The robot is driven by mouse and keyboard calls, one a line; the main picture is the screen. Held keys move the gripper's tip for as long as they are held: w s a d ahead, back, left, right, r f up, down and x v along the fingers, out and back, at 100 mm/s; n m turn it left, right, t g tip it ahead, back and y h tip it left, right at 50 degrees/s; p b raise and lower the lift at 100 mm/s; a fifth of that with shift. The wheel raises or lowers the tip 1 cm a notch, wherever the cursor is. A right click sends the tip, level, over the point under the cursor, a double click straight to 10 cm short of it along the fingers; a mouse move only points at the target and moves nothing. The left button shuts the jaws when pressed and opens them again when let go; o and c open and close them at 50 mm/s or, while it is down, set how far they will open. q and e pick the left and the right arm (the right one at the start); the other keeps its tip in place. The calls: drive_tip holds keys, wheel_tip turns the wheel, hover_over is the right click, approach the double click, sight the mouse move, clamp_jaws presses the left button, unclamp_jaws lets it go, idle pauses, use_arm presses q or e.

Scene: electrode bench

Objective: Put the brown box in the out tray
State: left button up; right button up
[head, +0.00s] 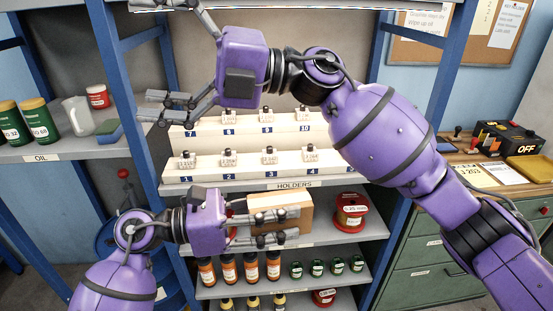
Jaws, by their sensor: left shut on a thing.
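The brown box (283,203) is a tan block in the lower middle of the head view, in front of the shelf below the holders. My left gripper (282,220) reaches in from the left and is shut on it; its grey fingers lie across the box's lower side and hide part of it. My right gripper (165,55) is higher up, in front of the holder shelf. Its fingers are spread wide, with nothing between them.
White stepped holders (255,170) with small labelled blocks stand behind the arms. A red spool (350,212) is right of the box, with several bottles (250,267) below. At right, a bench (460,172) bears papers and a black device (508,138) marked OFF.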

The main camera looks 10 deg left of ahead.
use_arm(q)
drive_tip(key=shift+r, duration=0.1)
use_arm(e)
drive_tip(key=s+a+f+n+h, duration=0.1)
drive_tip(key=s+f+n+h, duration=0.1)
drive_tip(key=s+f+h, duration=0.3)
drive_tip(key=m+t+h, duration=0.3)
drive_tip(key=t+h, duration=0.4)
drive_tip(key=h, duration=0.7)
hover_over(277, 200)
drive_tip(key=f, duration=1.1)
drive_tip(key=shift+a+f, duration=0.1)
drive_tip(key=shift+a, duration=0.15)
drive_tip(key=shift+d+f, duration=0.15)
drive_tip(key=shift+d, duration=0.1)
wheel_tip(277, 200, down, 12)
drive_tip(key=shift+r, duration=0.2)
